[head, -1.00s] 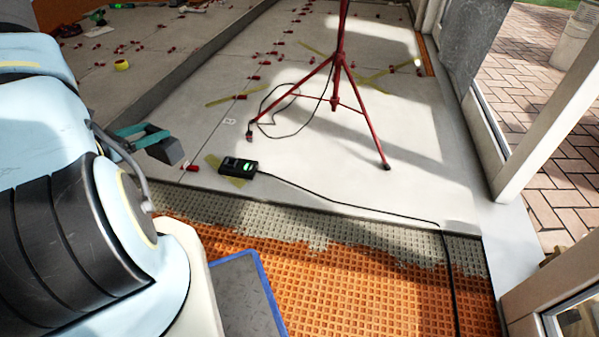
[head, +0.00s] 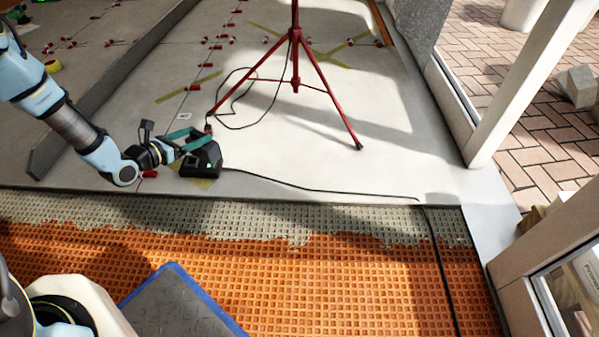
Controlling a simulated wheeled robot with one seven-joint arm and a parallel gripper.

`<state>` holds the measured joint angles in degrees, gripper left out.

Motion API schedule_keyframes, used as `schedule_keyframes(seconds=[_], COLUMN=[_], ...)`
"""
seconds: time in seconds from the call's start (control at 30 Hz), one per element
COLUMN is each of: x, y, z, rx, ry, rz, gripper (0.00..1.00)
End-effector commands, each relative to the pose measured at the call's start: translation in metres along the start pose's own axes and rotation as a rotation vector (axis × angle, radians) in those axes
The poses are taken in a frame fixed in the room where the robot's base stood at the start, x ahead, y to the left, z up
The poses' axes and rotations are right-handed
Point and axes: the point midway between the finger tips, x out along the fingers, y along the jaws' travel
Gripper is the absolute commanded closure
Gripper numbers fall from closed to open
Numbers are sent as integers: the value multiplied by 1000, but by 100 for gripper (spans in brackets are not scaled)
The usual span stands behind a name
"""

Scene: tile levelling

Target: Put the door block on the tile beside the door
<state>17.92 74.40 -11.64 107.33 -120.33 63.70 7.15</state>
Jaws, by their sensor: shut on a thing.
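My gripper (head: 190,142), with teal fingers, is at the left of the head view, shut on a dark grey block (head: 206,153), which I take to be the door block. The block overlaps a black device with a small green light (head: 209,167) on the floor; I cannot tell whether they touch. The pale grey tile beside the door (head: 410,150) lies to the right of the gripper, beyond the red tripod. Its surface near the door frame is bare.
A red tripod (head: 295,85) stands on the tiles, with black cables around it. A cable (head: 320,190) runs to the right and over the orange matting (head: 370,280). A blue-edged grey pad (head: 180,305) lies in front. The door frame (head: 535,85) rises at the right.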

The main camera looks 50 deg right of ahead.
Motion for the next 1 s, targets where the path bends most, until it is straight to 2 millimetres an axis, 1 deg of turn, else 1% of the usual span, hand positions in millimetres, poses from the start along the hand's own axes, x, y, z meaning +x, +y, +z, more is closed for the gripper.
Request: schedule_keyframes(seconds=[0.03, 0.07, 0.1, 0.17, 0.2, 0.27, 0.3, 0.37, 0.4, 0.47, 0.5, 0.6, 0.7, 0.8, 0.87, 1.0], x=[27, 42, 60, 87, 104, 128, 144, 165, 178, 194, 204, 222, 233, 239, 242, 248], y=[-20, -32, -46, -71, -88, -114, -132, -160, -178, -204, -220, -253, -276, -288, -291, -292], z=[0, 0, 1, 3, 3, 5, 6, 7, 8, 9, 11, 12, 14, 13, 9, -11], rx=[7, 10, 17, 24, 29, 37, 41, 49, 53, 59, 64, 71, 77, 81, 82, 81], ry=[-5, -6, -6, -5, -5, -5, -4, -3, -4, -4, -3, -2, -2, -2, -2, -1], rz=[-29, -45, -62, -89, -107, -131, -148, -171, -185, -204, -216, -239, -254, -261, -263, -263], gripper=[100, 100, 100, 100, 100, 100, 100, 100, 100, 100, 100, 100, 100, 100, 100, 100])
